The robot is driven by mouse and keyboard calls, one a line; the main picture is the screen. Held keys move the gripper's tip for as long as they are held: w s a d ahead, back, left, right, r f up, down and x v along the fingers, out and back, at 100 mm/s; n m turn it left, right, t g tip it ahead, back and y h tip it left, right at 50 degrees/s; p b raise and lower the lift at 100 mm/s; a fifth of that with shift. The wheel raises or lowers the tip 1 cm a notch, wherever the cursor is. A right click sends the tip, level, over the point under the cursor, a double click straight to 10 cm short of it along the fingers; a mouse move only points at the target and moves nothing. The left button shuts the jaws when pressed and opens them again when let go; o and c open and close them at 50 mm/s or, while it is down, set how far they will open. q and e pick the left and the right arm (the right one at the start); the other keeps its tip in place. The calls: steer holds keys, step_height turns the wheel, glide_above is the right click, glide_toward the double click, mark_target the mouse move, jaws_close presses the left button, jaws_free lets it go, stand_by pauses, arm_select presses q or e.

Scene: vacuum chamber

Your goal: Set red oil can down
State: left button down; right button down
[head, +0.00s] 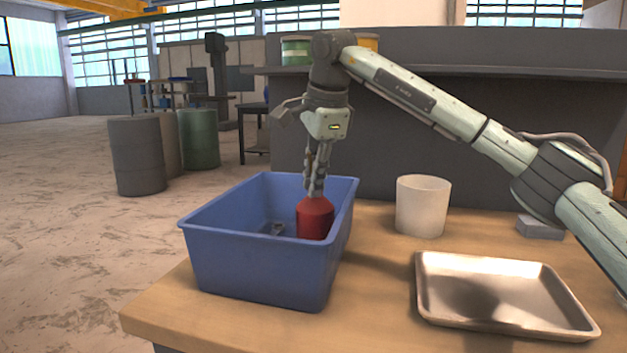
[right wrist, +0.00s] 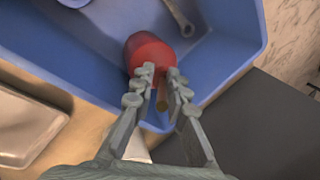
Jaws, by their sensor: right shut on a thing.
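The red oil can (head: 315,222) is upright inside the blue bin (head: 255,262), near its right wall. My right gripper (head: 316,187) points down from above and is shut on the narrow top of the can. The right wrist view shows the fingers (right wrist: 163,84) on either side of the top, with the can's red body (right wrist: 146,50) beyond them. The bin's front wall hides the can's base in the head view, so I cannot tell whether it touches the bin floor. My left gripper is not in view.
A metal wrench (right wrist: 179,16) lies in the bin. A white cylinder (head: 422,207) and a shallow metal tray (head: 500,293) stand on the wooden table (head: 375,285) right of the bin. A grey block (head: 540,227) sits farther right. A dark shelf unit stands behind.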

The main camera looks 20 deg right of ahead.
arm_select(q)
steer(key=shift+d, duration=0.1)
arm_select(e)
steer(key=c, duration=1.9)
jaws_free()
steer(key=shift+c, duration=0.2)
steer(key=o, duration=0.4)
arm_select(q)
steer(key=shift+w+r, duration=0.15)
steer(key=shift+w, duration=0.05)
arm_select(e)
steer(key=shift+o, duration=0.2)
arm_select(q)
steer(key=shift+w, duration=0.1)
